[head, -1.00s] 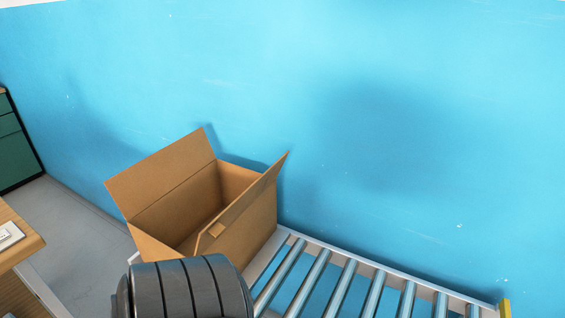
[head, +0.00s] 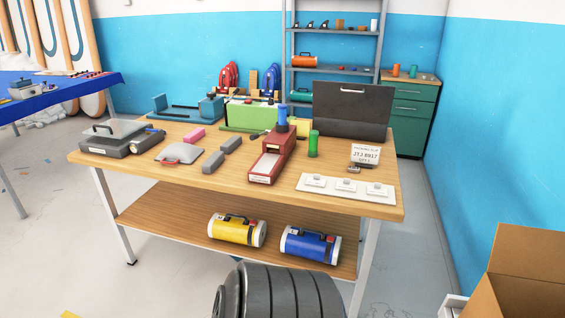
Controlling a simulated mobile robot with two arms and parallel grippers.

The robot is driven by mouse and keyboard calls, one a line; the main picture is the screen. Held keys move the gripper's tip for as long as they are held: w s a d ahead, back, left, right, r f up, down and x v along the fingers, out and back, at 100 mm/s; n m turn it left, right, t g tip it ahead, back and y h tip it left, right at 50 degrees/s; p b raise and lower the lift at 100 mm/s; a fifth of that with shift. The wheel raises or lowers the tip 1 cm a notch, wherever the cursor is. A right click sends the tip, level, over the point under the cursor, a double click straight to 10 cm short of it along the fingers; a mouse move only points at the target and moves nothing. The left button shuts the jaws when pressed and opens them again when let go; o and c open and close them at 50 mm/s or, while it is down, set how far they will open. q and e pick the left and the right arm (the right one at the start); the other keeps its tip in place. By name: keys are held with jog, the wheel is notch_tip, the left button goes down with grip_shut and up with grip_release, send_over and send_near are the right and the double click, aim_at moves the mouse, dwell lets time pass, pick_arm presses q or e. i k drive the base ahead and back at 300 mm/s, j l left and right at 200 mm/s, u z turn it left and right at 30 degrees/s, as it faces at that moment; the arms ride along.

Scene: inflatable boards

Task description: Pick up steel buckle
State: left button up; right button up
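A small grey metallic piece (head: 353,169), possibly the steel buckle, lies on the wooden workbench (head: 240,190) just in front of a white label card (head: 366,153). It is too small to identify surely. A white board (head: 346,188) with several small pale pieces on it lies at the bench's front right corner; I cannot tell whether one is a buckle. Neither of my grippers is in view.
A red-brown block tool (head: 270,160), a green cylinder (head: 314,144) and a black open case (head: 352,110) stand on the bench. Yellow (head: 237,230) and blue (head: 310,244) canisters lie on the lower shelf. A cardboard box (head: 525,275) is at right. Floor on the left is open.

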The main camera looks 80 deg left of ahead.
aim_at(354, 168)
jog(key=u, duration=2.15)
jog(key=i, duration=0.15)
jog(key=j+u, duration=0.05)
